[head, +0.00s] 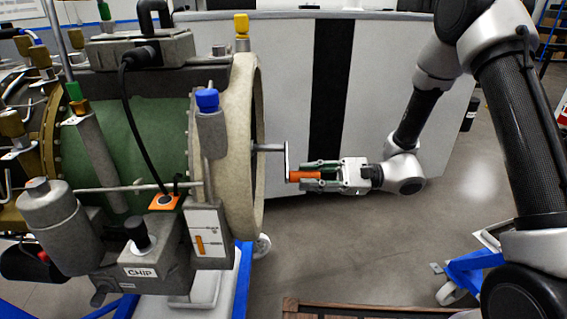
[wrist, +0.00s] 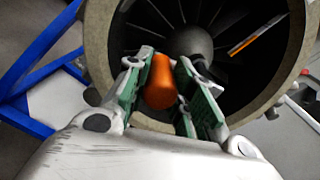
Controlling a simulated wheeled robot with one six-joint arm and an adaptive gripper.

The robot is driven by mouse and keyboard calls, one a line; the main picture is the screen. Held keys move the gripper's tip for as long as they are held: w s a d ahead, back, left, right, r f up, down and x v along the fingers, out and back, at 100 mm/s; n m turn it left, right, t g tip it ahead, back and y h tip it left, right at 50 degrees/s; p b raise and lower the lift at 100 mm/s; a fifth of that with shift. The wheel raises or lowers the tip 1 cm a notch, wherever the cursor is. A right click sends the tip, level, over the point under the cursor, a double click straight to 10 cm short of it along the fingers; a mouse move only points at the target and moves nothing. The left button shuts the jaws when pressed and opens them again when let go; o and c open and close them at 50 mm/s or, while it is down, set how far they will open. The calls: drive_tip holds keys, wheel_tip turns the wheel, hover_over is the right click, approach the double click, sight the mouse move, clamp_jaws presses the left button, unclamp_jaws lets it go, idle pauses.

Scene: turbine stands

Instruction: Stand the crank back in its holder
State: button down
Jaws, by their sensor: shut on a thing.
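The crank has an orange handle (head: 306,176), a thin upright arm and a grey shaft (head: 268,147) that points left at the turbine's open round end. In the head view the shaft's tip meets or overlaps the pale rim; I cannot tell whether it is inside. My gripper (head: 312,176) is shut on the orange handle, level, to the right of the turbine. In the wrist view the handle (wrist: 160,90) lies between the two green-padded fingers (wrist: 168,78), with the dark fan behind. I cannot make out the crank's holder.
The turbine (head: 255,200) stands on a blue wheeled frame (head: 240,285) at left. A wooden edge (head: 345,308) shows at bottom centre, and another blue stand (head: 465,272) at lower right. A white panel with a black stripe (head: 340,90) stands behind. Grey floor lies between.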

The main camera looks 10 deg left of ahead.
drive_tip(key=shift+d, duration=0.35)
drive_tip(key=shift+w+d, duration=0.15)
drive_tip(key=shift+d, duration=0.95)
drive_tip(key=shift+w+d, duration=0.15)
drive_tip(key=shift+d, duration=0.9)
